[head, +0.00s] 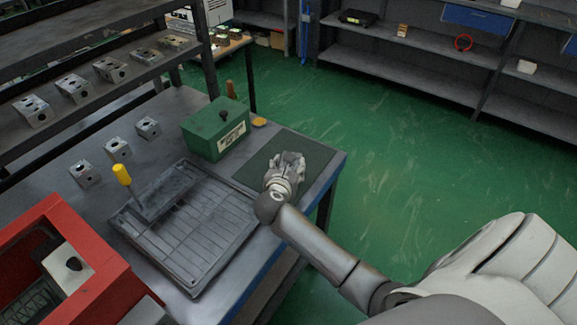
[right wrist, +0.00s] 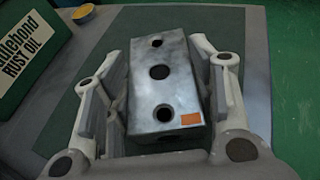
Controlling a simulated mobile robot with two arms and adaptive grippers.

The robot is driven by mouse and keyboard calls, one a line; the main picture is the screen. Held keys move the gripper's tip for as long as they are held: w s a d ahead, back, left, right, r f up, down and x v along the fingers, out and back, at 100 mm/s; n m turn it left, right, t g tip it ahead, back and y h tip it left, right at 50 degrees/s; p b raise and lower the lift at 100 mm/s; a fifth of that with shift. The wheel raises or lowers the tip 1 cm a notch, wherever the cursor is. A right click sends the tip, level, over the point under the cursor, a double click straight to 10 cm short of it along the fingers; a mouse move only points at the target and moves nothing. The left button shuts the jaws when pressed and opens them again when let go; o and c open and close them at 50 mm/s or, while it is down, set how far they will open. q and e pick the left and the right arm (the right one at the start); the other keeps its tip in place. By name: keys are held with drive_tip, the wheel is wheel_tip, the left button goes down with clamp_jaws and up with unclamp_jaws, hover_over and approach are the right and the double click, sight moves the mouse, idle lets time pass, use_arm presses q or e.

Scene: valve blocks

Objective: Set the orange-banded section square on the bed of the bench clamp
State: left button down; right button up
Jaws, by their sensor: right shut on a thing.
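In the right wrist view, a grey metal valve block (right wrist: 160,85) with several dark holes and a small orange patch near its lower right corner sits between the fingers of my right gripper (right wrist: 163,90). The gripper is shut on it, and the block looks slightly tilted. In the head view, my right gripper (head: 287,163) is over the dark mat (head: 315,152) at the bench's right end; its hand mostly hides the block there. I cannot make out a bench clamp for certain in either view. My left gripper is not in view.
A green tin (head: 215,128) stands beside the mat. A dark tray (head: 190,262) with a yellow-handled tool (head: 122,174) lies nearer. A red bin (head: 100,287) holds a block at lower left. Several blocks stand on the bench and rack. Green floor is clear at right.

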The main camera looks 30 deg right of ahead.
drive_tip(key=shift+f, duration=0.1)
drive_tip(key=o, duration=1.4)
